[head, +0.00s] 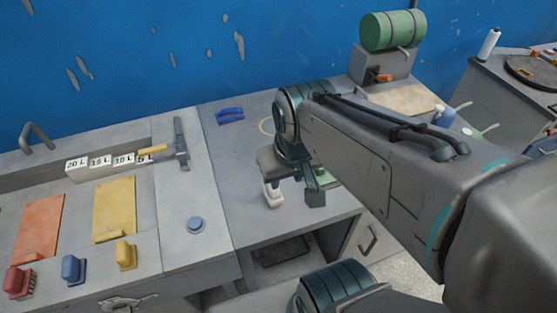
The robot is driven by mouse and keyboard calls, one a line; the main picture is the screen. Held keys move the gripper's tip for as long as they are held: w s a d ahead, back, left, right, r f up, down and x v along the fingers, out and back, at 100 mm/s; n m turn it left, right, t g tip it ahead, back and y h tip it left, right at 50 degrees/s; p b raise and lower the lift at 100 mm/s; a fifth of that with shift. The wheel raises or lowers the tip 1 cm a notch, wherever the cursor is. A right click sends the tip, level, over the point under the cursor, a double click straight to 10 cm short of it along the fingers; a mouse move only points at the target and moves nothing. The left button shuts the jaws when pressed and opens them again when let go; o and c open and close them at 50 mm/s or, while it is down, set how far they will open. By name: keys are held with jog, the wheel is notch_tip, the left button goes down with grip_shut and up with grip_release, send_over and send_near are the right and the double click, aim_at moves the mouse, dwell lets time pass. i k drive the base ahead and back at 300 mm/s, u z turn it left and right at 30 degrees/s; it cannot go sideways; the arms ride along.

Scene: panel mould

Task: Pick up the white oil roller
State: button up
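A small white object (273,196) stands on the grey worktop near its front edge, just below the left side of my gripper (293,190). It may be the white oil roller, but its upper part is hidden by the gripper, so I cannot be sure. My gripper points down over the worktop. Its fingers look spread apart, with a dark finger on the right and nothing visible between them. Whether a finger touches the white object cannot be told. Two other roller-like tools, one blue (444,117) and one pale green (474,132), lie at the right.
A hammer (180,145), volume blocks (100,162) and coloured plates lie at left. A blue brush-like item (229,115) lies at the back. A green cylinder (393,30) sits on a grey stand. A white cylinder (489,44) stands at upper right. Worktop left of the gripper is clear.

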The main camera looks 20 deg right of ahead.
aim_at(275, 200)
jog(key=k, duration=1)
jog(key=u, duration=0.8)
jog(key=i, duration=1.05)
jog(key=z, duration=1.4)
